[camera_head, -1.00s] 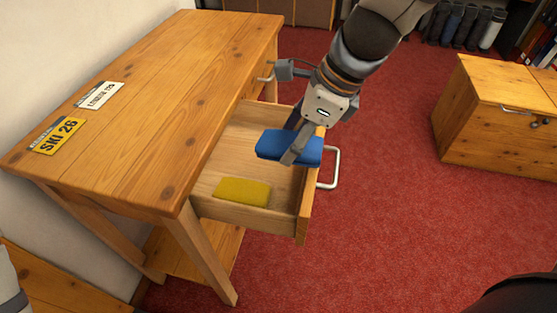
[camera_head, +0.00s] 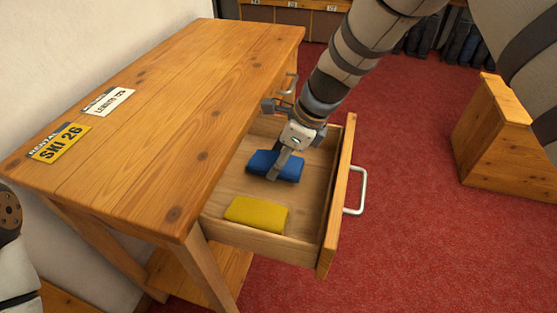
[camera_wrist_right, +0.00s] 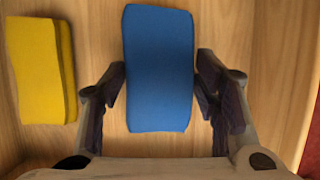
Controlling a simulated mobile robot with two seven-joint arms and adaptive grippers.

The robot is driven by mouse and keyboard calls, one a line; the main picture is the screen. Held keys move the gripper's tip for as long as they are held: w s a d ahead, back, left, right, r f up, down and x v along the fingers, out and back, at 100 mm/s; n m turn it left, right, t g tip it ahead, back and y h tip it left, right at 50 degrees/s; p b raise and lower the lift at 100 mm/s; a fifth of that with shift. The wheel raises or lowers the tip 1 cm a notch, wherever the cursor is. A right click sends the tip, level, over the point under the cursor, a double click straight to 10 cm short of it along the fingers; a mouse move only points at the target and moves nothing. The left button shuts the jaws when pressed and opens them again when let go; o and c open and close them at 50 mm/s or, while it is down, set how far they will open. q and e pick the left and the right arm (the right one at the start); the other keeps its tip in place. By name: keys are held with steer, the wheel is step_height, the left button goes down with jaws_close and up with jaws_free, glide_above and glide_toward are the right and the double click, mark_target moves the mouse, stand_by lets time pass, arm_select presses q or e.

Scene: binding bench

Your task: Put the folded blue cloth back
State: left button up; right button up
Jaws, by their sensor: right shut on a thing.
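The folded blue cloth (camera_head: 262,164) is inside the open drawer (camera_head: 232,184), at or just above its floor. It also fills the middle of the right wrist view (camera_wrist_right: 158,68). My right gripper (camera_head: 274,172) reaches down into the drawer, shut on the blue cloth, with a finger on each side of it. The fingers partly cover the cloth in the head view. My left gripper is out of view.
A folded yellow cloth (camera_head: 256,214) lies in the near part of the drawer, apart from the blue one. The drawer front (camera_head: 338,195) has a metal handle (camera_head: 358,192). The wooden bench (camera_head: 180,110) has two signs on top. A wooden cabinet (camera_head: 490,150) stands at right.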

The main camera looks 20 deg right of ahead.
steer(key=shift+f, duration=0.55)
steer(key=shift+r, duration=0.15)
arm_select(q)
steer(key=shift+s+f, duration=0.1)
arm_select(e)
steer(key=o, duration=1.2)
steer(key=shift+f, duration=0.2)
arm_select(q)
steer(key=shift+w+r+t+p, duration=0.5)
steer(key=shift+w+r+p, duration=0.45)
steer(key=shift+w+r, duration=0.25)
arm_select(e)
steer(key=v, duration=1.2)
steer(key=shift+r, duration=0.15)
